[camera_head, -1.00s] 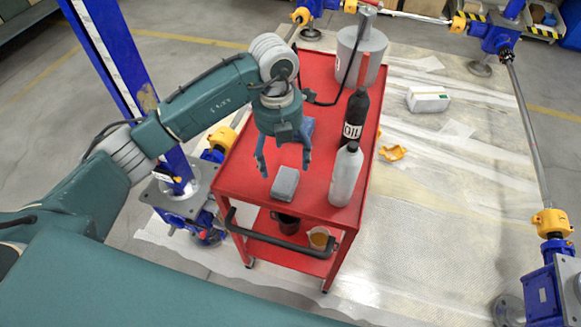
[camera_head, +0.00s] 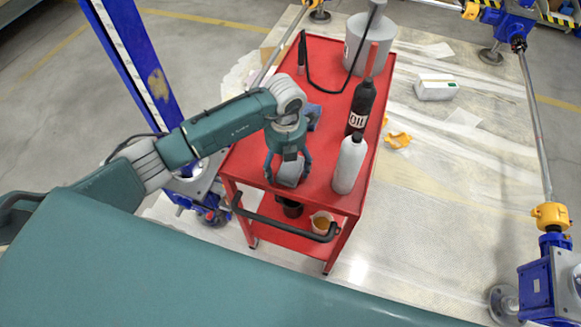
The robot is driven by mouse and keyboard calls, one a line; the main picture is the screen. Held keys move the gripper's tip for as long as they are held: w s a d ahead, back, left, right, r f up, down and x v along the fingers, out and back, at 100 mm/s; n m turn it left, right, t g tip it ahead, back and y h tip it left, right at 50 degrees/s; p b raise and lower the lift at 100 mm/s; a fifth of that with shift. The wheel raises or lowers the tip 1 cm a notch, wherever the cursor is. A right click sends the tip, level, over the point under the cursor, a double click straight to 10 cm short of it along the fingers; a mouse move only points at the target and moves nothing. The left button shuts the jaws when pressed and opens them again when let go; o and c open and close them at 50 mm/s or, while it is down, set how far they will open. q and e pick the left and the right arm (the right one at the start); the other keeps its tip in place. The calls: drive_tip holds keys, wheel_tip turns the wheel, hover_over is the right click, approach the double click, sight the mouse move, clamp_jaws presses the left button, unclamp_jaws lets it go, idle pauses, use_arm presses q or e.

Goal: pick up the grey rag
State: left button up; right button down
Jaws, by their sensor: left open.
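The grey rag (camera_head: 290,174) is a folded, block-like bundle on the top of the red cart (camera_head: 325,206), near its front edge. My left gripper (camera_head: 287,170) is open and points down over the rag, with one finger to the left of it and one to the right. The palm hides part of the rag's far end. I cannot tell whether the fingers touch it. My right gripper is not in view.
A grey bottle (camera_head: 349,166) stands just right of the rag, with a black oil bottle (camera_head: 361,106) behind it. A blue cloth-like thing (camera_head: 314,113) lies behind my gripper. A grey can (camera_head: 371,45) stands at the cart's back. The cart's handle (camera_head: 280,222) runs along the front.

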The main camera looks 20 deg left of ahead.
sight(286, 165)
use_arm(q)
drive_tip(key=shift+w, duration=0.1)
drive_tip(key=shift+c, duration=0.2)
drive_tip(key=c, duration=0.8)
drive_tip(key=shift+c, duration=0.3)
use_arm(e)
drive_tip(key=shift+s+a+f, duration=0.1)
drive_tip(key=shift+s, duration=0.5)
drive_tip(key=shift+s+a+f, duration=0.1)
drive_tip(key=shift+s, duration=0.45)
use_arm(q)
drive_tip(key=shift+r, duration=0.1)
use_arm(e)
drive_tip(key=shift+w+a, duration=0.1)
use_arm(q)
drive_tip(key=shift+r, duration=0.65)
wheel_tip(286, 165, up, 19)
drive_tip(key=b, duration=0.3)
drive_tip(key=shift+f, duration=0.2)
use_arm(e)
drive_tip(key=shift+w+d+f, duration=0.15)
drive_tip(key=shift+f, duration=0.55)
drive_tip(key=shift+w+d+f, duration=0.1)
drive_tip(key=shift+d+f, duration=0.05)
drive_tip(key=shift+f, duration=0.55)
